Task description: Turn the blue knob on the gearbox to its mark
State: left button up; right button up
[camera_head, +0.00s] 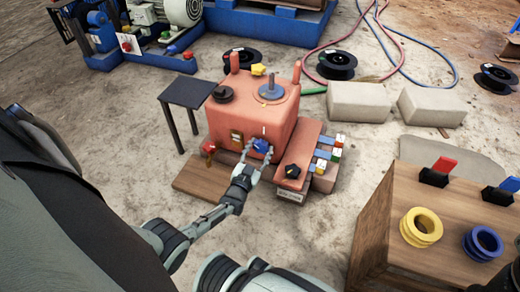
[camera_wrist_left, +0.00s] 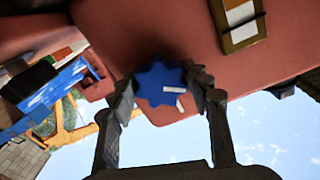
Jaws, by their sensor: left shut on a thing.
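The gearbox (camera_head: 255,112) is a salmon-red housing on a wooden base in the middle of the head view. Its blue knob (camera_head: 262,146) is on the front face, with a small pale mark on the housing just above it. My left gripper (camera_head: 257,153) reaches the knob from the front, its two fingers on either side. In the left wrist view the lobed blue knob (camera_wrist_left: 158,80) sits between the fingertips, which are shut on it. White strips show on or beside the knob; which one is the pointer I cannot tell. My right gripper is not in view.
A black star knob (camera_head: 291,171) is close at right of the gearbox front, a red valve handle (camera_head: 208,148) close at left. A small dark table (camera_head: 188,92) stands left. A wooden crate (camera_head: 395,225) with yellow and blue rings stands at right.

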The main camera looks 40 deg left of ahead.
aim_at(262, 120)
pick_arm(q)
jog(key=m, duration=0.5)
jog(key=shift+m, duration=0.3)
jog(key=m+b, duration=0.1)
jog(key=m, duration=0.4)
jog(key=shift+a, duration=0.1)
jog(key=shift+r+m, duration=0.1)
jog(key=shift+m, duration=0.3)
jog(key=o, duration=1.2)
jog(key=shift+c, duration=0.2)
jog(key=r, duration=1)
jog(key=shift+s+a, duration=0.1)
jog(key=shift+a, duration=0.2)
jog(key=shift+d+r, duration=0.1)
